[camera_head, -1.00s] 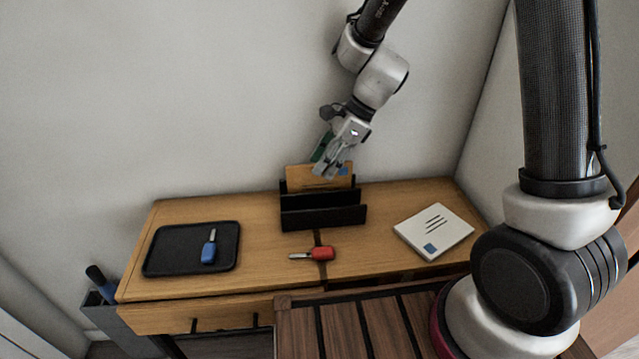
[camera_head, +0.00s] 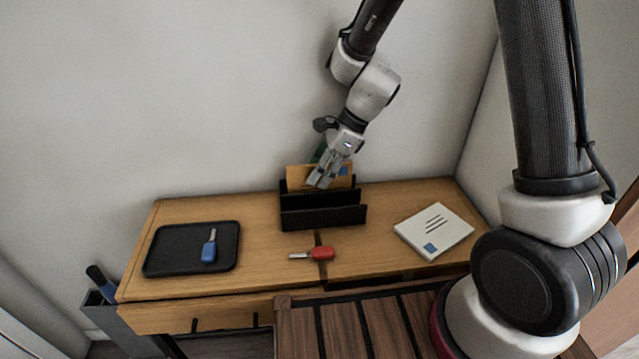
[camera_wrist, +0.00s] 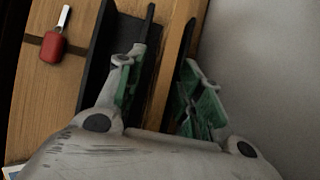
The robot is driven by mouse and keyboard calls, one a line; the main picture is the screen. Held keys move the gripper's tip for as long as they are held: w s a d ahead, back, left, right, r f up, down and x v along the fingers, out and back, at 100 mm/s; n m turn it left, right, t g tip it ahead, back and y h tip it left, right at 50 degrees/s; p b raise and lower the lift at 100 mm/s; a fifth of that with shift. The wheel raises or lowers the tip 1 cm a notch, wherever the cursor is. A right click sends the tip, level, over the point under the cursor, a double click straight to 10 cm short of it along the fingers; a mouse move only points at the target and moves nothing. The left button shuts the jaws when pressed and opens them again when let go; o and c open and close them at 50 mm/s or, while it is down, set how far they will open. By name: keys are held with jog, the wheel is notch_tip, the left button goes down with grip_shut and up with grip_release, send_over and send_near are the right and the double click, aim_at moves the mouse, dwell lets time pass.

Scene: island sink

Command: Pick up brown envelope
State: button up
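The brown envelope (camera_head: 298,176) stands upright in the rear slot of the black letter holder (camera_head: 322,217), with a blue patch near its top right. My gripper (camera_head: 320,178) is at the envelope's top edge, pointing down, and covers part of it. In the wrist view the envelope (camera_wrist: 172,62) shows edge-on between the two green-padded fingers of my gripper (camera_wrist: 160,90). The fingers are apart, one on each side of it, with a gap showing. The lower part of the envelope is hidden by the holder.
A red key (camera_head: 322,253) lies in front of the holder; it also shows in the wrist view (camera_wrist: 53,46). A black tray (camera_head: 175,250) with a blue key (camera_head: 209,250) is at left. White envelopes (camera_head: 445,222) lie at right. The wall is close behind the holder.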

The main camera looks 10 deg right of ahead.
grip_shut()
jog(key=shift+r, duration=0.1)
dwell(0.3)
